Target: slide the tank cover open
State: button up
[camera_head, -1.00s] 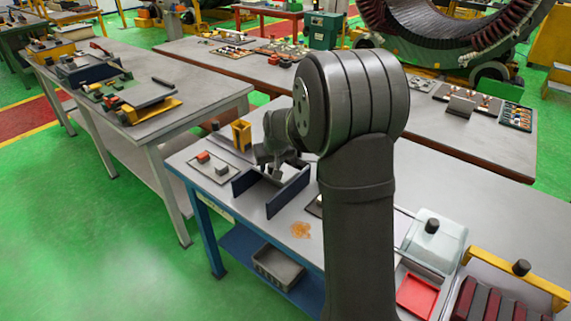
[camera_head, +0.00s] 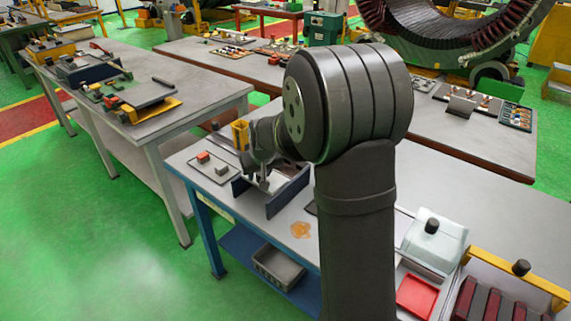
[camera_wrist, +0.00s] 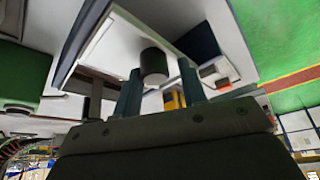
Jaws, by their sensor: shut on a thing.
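The dark blue tank (camera_head: 288,193) stands on the grey workbench left of my arm, its blue side walls showing. My gripper (camera_head: 263,183) reaches down between these walls. In the wrist view, a dark cylindrical knob (camera_wrist: 153,64) stands on a pale flat surface, seemingly the tank cover (camera_wrist: 133,40). The two fingers of my gripper (camera_wrist: 160,85) are on either side of the knob and shut on it. In the head view my wrist hides the knob and most of the cover.
A grey tray (camera_head: 213,167) with small blocks lies left of the tank, and a yellow bracket (camera_head: 240,134) stands behind it. A pale box with a black knob (camera_head: 433,242) and a red tray (camera_head: 416,297) stand at the right.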

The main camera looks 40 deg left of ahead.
jog(key=shift+s+d+f, duration=0.2)
jog(key=shift+s+f, duration=0.25)
jog(key=shift+s+d+f, duration=0.2)
jog(key=shift+s+f, duration=0.2)
jog(key=shift+f, duration=0.05)
jog(key=shift+s, duration=0.15)
jog(key=o, duration=0.5)
jog(key=shift+w+a+r, duration=0.1)
jog(key=shift+a+r, duration=0.05)
jog(key=shift+r, duration=1.5)
jog(key=shift+w+a+r, duration=0.1)
jog(key=shift+r, duration=1.55)
jog(key=shift+f, duration=2.8)
